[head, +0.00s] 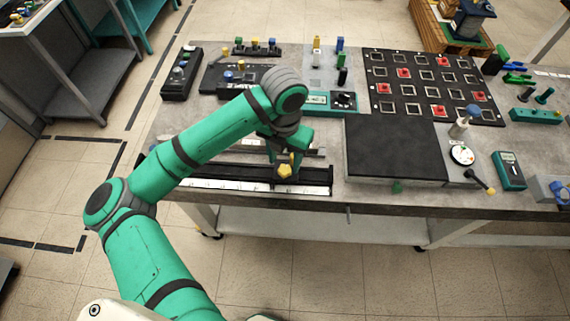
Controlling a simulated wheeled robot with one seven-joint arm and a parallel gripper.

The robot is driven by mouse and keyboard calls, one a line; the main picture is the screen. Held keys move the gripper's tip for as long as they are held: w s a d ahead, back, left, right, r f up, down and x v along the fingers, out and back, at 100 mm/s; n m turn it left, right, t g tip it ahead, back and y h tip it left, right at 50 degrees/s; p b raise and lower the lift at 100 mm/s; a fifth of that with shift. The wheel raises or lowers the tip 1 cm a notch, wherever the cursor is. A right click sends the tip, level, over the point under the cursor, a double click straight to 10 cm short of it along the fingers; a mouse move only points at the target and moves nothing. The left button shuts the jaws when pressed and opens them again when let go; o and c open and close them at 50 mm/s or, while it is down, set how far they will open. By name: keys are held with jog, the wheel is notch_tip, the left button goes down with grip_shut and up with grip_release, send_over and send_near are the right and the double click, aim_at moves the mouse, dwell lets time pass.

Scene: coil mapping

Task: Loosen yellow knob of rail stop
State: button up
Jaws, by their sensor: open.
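The yellow knob (285,171) shows near the front edge of the table, on the dark rail stop (290,184). The stop sits at the right part of a black rail (232,176) with a white scale strip along its front. My green arm reaches in from the lower left. My gripper (287,158) points down over the rail, just behind and above the knob. The gripper is open. Its fingertips are small and partly hidden by my wrist, so I cannot tell whether they touch the knob.
A flat black plate (392,150) lies right of the rail. Behind it is a black board (425,85) with square frames and red pieces. A black box with knobs (181,74) stands at the back left. A handheld green meter (509,170) lies at the right. The table's front edge is close to the rail.

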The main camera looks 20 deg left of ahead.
aim_at(285, 169)
jog(key=shift+f, duration=1.65)
jog(key=c, duration=1)
jog(key=shift+c, duration=0.2)
jog(key=shift+n, duration=0.3)
jog(key=shift+r+n, duration=0.1)
jog(key=shift+n, duration=2.6)
jog(key=o, duration=1)
